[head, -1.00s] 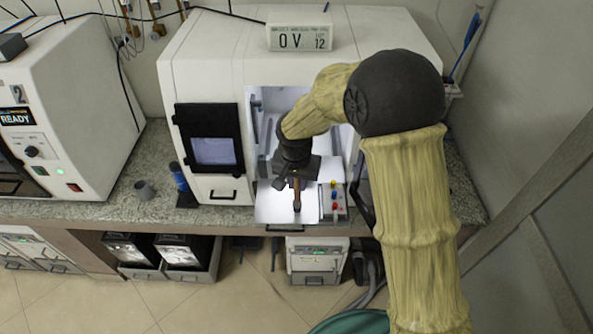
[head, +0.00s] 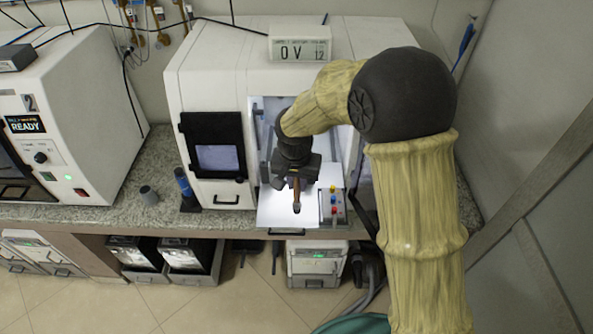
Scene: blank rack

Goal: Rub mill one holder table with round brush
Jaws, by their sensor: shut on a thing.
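The mill (head: 222,88) is a white cabinet with a dark-framed window and an open, lit bay. My arm reaches into the front of this bay. My gripper (head: 296,182) is shut on a brush with a brown handle and a dark tip (head: 297,205), pointing down and toward the front. The brush is over the bright white plate (head: 275,212) at the bay's opening, which looks like the holder table. I cannot tell whether the tip touches the plate.
A small button box (head: 333,206) stands just right of the plate. A second white machine marked 2 (head: 75,110) stands at the left.

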